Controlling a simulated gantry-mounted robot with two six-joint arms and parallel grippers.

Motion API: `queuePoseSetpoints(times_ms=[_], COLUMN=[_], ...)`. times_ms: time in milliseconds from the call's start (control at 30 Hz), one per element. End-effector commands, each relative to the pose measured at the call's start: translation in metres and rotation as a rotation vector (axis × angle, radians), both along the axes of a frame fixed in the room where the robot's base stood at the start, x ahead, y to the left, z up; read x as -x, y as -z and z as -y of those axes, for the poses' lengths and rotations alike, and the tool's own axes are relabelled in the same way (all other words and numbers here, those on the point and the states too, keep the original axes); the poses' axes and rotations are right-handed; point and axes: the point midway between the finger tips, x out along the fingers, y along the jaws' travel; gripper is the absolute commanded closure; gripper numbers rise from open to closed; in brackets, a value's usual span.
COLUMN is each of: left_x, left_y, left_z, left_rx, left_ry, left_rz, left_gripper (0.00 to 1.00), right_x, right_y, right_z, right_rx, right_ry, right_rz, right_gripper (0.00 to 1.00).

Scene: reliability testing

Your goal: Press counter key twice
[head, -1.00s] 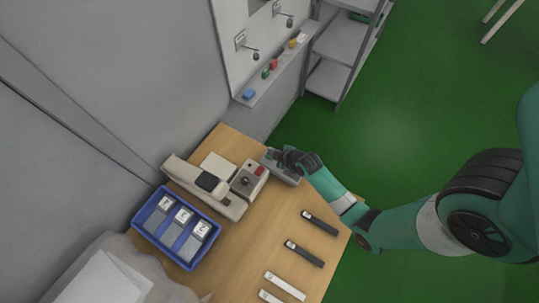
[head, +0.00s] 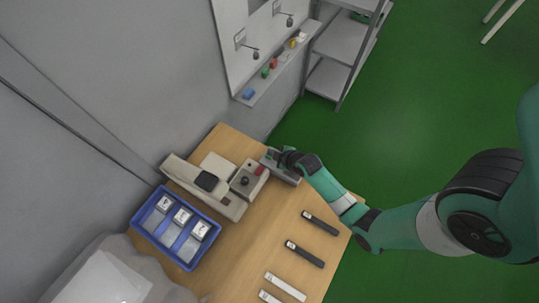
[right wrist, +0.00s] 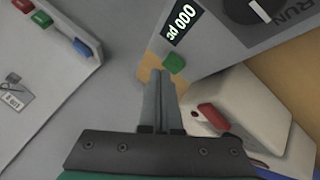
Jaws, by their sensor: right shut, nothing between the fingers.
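The counter is a grey box (head: 284,177) at the back right of the wooden table. In the right wrist view its panel (right wrist: 222,50) shows a display (right wrist: 181,25) reading "000 pc" and a small green key (right wrist: 174,63) beside it. My right gripper (head: 272,156) is over the counter's far side. In the right wrist view my right gripper (right wrist: 161,74) is shut and empty, its fingertips just beside the green key in the picture. I cannot tell the gap in depth. My left gripper is not in view.
A beige machine (head: 233,207) with a red rocker (right wrist: 213,117) stands beside the counter. A blue tray (head: 150,239) with grey parts is at left. Dark and white bars (head: 304,254) lie on the table (head: 247,267). A wall ledge (head: 279,72) holds coloured blocks.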

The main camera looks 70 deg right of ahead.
Motion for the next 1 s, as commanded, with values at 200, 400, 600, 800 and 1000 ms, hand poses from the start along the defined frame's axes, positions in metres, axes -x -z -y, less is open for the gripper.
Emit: queuePoseSetpoints(times_ms=[200,400,600,800,1000], left_x=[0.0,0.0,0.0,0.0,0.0], left_y=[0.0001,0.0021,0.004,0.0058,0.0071], left_z=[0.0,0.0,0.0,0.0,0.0], left_rx=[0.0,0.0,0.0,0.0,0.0], left_ry=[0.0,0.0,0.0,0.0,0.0], left_rz=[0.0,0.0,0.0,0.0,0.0], left_gripper=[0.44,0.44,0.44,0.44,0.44], right_x=[-0.0001,0.0,-0.0001,-0.0001,0.0], right_y=[0.0001,0.0026,0.0049,0.0074,0.0091], right_z=[0.0,0.0,0.0001,0.0,0.0], right_rx=[0.0,0.0,0.0,0.0,0.0], right_ry=[0.0,0.0,0.0,0.0,0.0], right_rz=[0.0,0.0,0.0,0.0,0.0], right_gripper=[1.0,1.0,1.0,1.0,1.0])
